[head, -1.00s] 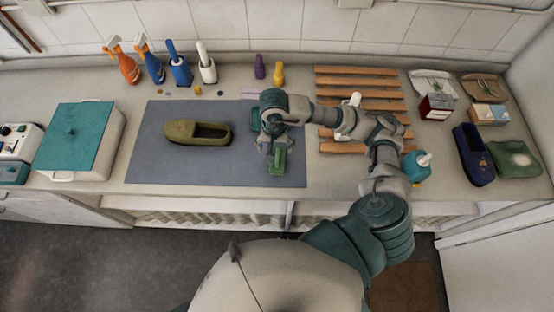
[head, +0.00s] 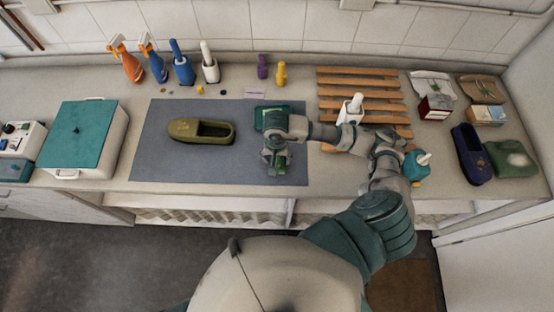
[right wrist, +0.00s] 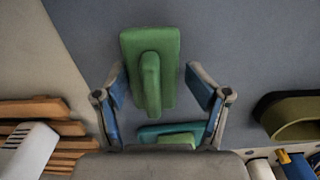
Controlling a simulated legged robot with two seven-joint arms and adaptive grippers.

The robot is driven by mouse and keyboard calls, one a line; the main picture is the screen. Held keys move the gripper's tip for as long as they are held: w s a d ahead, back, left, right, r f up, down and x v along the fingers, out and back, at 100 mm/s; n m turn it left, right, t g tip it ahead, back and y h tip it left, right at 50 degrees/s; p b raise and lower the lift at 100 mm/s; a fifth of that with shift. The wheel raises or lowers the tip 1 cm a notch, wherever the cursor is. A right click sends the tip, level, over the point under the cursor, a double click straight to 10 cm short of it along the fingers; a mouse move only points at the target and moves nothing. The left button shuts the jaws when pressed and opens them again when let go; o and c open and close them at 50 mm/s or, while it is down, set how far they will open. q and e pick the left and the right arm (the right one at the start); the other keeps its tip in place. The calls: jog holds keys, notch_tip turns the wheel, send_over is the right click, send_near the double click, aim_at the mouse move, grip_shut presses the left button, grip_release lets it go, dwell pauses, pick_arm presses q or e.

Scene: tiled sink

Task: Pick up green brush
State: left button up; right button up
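The green brush (right wrist: 150,55), a block with a raised handle, lies on the grey mat (right wrist: 265,50). In the head view only part of the brush (head: 280,165) shows under my right gripper (head: 277,160). In the right wrist view my right gripper (right wrist: 158,85) is open. Its blue-padded fingers stand on either side of the brush's handle end, with visible gaps to both sides. My left gripper is not in view.
A teal tray (head: 259,120) lies behind my right gripper, partly hidden. An olive shoe (head: 190,131) sits on the mat to the left. A wooden slatted rack (head: 350,83) is to the right. The mat's front left is clear.

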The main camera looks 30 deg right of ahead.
jog(key=c, duration=0.4)
jog(key=shift+s+d, duration=0.1)
jog(key=shift+d, duration=0.2)
jog(key=c, duration=0.4)
jog(key=shift+o, duration=0.2)
jog(key=shift+d, duration=0.35)
jog(key=shift+d+f, duration=0.2)
jog(key=shift+d, duration=0.35)
jog(key=shift+c, duration=0.5)
jog(key=shift+r, duration=0.1)
jog(key=r, duration=0.1)
jog(key=a+r, duration=0.1)
jog(key=r+b, duration=0.1)
jog(key=shift+s+a+r, duration=0.1)
jog(key=shift+a+r, duration=0.15)
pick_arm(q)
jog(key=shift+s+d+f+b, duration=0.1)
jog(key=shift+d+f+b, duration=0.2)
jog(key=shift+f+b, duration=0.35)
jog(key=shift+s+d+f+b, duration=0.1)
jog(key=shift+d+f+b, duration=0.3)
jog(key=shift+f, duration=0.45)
pick_arm(e)
jog(key=s+a+r, duration=0.1)
jog(key=s+a, duration=0.9)
jog(key=s, duration=0.1)
jog(key=shift+s+a+r, duration=0.2)
jog(key=shift+r, duration=0.1)
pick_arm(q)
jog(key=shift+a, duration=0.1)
